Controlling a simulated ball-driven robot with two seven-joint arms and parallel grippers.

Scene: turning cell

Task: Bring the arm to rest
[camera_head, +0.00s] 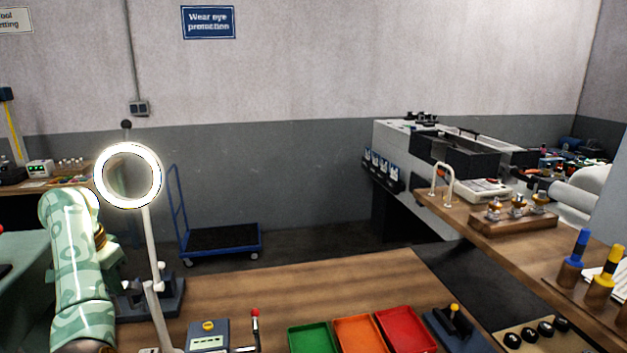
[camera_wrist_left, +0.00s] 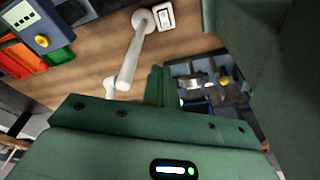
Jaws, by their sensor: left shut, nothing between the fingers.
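My left arm (camera_head: 80,265), pale green with a swirl pattern, rises from the lower left in the head view. Its gripper cannot be made out clearly there. In the left wrist view my left gripper (camera_wrist_left: 160,88) shows as dark green fingers close together, shut and empty. The fingers show over the wooden bench, between a white lamp stem and a dark fixture (camera_wrist_left: 196,88) with a yellow knob. My right arm and gripper are not in either view.
A lit ring lamp (camera_head: 128,206) on a white stem stands close beside my left arm. Green (camera_head: 312,338), orange (camera_head: 362,335) and red (camera_head: 405,330) trays lie at the bench front. A grey box (camera_head: 208,343) stands left of them. The middle back of the bench is clear.

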